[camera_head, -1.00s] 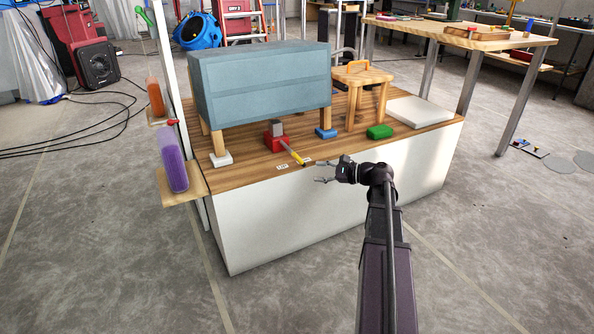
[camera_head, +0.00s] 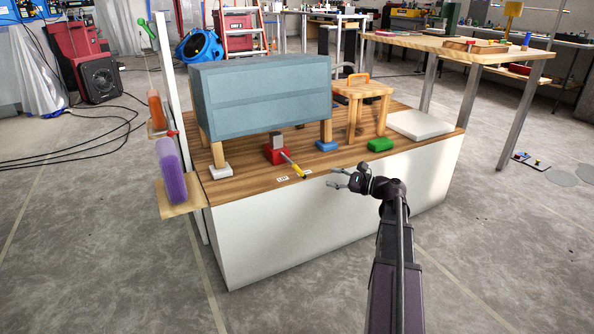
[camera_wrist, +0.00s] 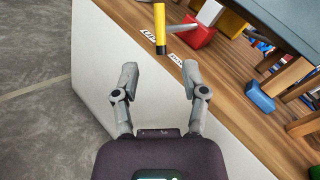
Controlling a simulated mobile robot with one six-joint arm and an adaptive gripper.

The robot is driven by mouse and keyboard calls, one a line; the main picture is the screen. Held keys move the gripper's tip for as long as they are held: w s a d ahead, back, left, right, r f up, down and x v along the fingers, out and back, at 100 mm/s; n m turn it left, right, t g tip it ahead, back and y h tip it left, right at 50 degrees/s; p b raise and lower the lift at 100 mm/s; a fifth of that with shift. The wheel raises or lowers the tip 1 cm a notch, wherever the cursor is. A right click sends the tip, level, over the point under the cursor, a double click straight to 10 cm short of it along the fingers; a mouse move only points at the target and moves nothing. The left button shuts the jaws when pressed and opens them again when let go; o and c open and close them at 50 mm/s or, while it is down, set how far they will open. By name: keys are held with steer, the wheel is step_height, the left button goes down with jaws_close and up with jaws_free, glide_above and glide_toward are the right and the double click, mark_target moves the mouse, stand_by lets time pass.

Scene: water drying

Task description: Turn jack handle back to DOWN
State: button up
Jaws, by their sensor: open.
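The red jack (camera_head: 275,154) with a grey block on top stands on the wooden bench top, in front of the blue-grey cabinet. Its handle (camera_head: 293,165), a metal rod with a yellow grip and black end, points toward the bench's front edge. In the wrist view the handle (camera_wrist: 160,25) lies between the UP label (camera_wrist: 150,39) and the other label (camera_wrist: 176,60), which I read as DOWN. My gripper (camera_head: 336,179) is open and empty, right of the handle and at the front edge. In the wrist view my gripper's fingertips (camera_wrist: 159,72) are apart, short of the handle's black end.
The blue-grey cabinet (camera_head: 262,95) stands on wooden legs with blocks. A blue block (camera_head: 326,145), a green block (camera_head: 381,144), a wooden stool (camera_head: 362,90) and a white slab (camera_head: 422,124) are on the bench. The floor in front is free.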

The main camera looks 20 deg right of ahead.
mark_target(300, 170)
steer(key=x, duration=1.2)
steer(key=shift+w+a, duration=0.2)
steer(key=shift+a, duration=0.05)
jaws_close()
